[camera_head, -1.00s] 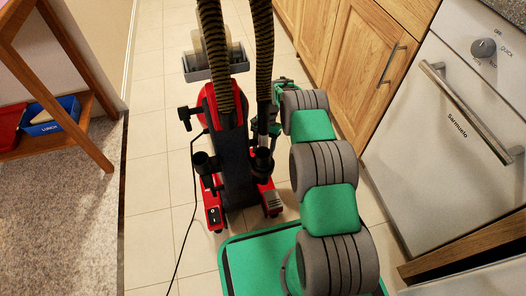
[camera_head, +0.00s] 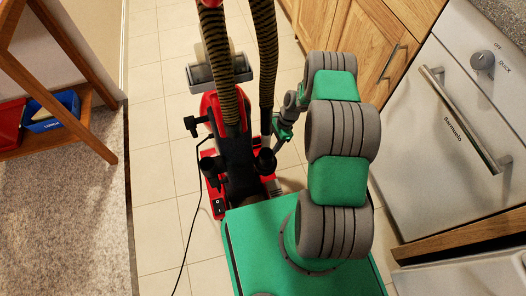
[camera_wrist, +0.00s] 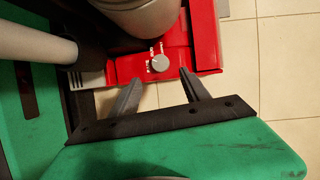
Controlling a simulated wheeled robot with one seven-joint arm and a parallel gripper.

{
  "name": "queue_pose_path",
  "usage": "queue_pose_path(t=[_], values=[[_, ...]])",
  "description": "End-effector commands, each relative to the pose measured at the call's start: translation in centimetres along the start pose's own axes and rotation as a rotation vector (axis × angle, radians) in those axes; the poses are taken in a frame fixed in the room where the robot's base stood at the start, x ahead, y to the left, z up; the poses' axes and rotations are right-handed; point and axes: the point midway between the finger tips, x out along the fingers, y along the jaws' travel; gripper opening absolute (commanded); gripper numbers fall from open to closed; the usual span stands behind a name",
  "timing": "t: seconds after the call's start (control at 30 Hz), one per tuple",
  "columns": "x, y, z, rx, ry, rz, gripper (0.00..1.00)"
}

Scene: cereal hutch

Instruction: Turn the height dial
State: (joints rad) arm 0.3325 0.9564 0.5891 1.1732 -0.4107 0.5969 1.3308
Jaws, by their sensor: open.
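A red and black upright vacuum cleaner (camera_head: 208,106) stands on the tile floor ahead. In the wrist view, its red base (camera_wrist: 205,40) carries a small round grey height dial (camera_wrist: 160,63) with small marks beside it. My gripper (camera_wrist: 160,79) is open and empty, its two dark fingers pointing at the base. The dial shows between and just beyond the fingertips; I see no contact. In the head view, my gripper (camera_head: 283,128) is small and partly covered beside the vacuum's right side, and the dial cannot be made out.
Two ribbed hoses (camera_head: 267,60) rise from the vacuum, and a black cord (camera_head: 187,235) trails on the left. A white dishwasher (camera_head: 435,150) and wooden cabinets (camera_head: 345,45) line the right. A wooden shelf (camera_head: 75,130) stands left.

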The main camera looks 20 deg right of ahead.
Motion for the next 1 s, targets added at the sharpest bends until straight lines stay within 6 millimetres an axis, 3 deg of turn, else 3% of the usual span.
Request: queue_pose_path(t=[0.17,0.5,0.83,1.0], values=[[1.6,-0.1,0.2,0.032,0.0,0.0,0.55],[7.4,-0.2,0.1,0.031,0.001,-0.001,0.55],[7.9,-0.2,0.1,0.032,0.001,-0.002,0.55],[7.9,-0.2,0.1,0.033,0.001,-0.002,0.41]])
